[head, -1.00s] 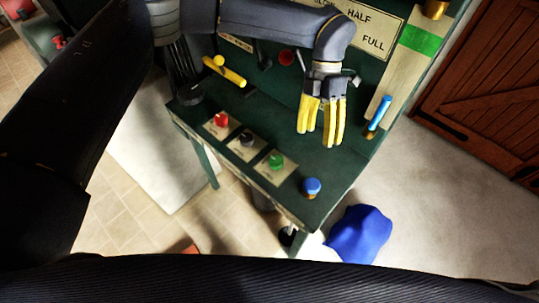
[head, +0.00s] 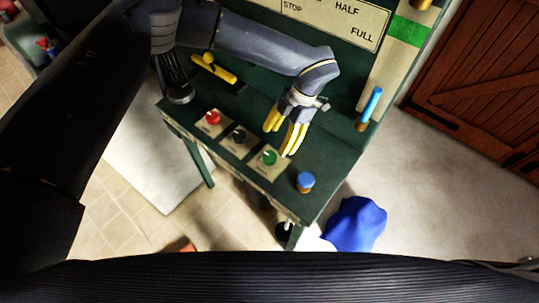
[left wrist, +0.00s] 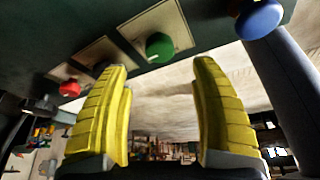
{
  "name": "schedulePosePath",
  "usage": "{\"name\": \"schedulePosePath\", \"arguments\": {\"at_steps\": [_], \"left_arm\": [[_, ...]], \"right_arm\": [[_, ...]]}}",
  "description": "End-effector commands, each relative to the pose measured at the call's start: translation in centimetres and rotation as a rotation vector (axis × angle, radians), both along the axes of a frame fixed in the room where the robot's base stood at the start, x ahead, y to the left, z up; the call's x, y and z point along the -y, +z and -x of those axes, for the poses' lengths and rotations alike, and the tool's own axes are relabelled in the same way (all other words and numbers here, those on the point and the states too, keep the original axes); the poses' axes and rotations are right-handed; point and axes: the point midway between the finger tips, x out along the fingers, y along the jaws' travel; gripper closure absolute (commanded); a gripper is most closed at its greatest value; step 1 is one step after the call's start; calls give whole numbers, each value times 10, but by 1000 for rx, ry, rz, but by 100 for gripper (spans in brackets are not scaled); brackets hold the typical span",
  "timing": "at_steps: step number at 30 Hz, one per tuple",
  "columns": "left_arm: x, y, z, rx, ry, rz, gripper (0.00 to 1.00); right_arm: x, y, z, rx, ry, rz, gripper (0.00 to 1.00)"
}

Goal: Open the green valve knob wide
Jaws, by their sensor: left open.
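The green valve knob (head: 269,157) sits on a pale square plate on the slanted front of the dark green console. In the left wrist view the green knob (left wrist: 159,47) shows ahead, above and between the two yellow fingers. My left gripper (head: 281,140) is open and empty, with its yellow fingertips just above and beside the green knob in the head view. In the left wrist view the fingers (left wrist: 160,85) stand wide apart and I see no contact with the knob. My right gripper is not in view.
A black knob (head: 238,136) and a red knob (head: 213,117) sit left of the green one. A blue knob (head: 305,181) stands at right. A blue-handled lever (head: 370,105) and a yellow handle (head: 214,68) are farther back. A blue bag-like thing (head: 355,223) lies on the floor.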

Motion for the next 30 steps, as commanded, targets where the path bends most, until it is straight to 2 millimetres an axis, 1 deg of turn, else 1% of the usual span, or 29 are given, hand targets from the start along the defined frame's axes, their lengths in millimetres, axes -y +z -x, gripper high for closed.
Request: {"name": "schedulePosePath", "arguments": {"at_steps": [1, 6, 9, 15, 21, 30], "left_arm": [[-4, -10, 2, -3, 2, -1, 37], [-13, -36, 7, -1, 2, 1, 37], [-18, -49, 10, -3, 2, 0, 37], [-25, -67, 13, -1, 2, 1, 37], [-28, -76, 14, 1, 2, 1, 37], [-28, -77, 15, 1, 2, 1, 37]], "right_arm": [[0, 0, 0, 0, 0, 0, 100], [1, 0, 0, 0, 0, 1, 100], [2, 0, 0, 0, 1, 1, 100], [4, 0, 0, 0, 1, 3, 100], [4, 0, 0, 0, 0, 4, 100], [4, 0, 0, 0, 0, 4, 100]]}}
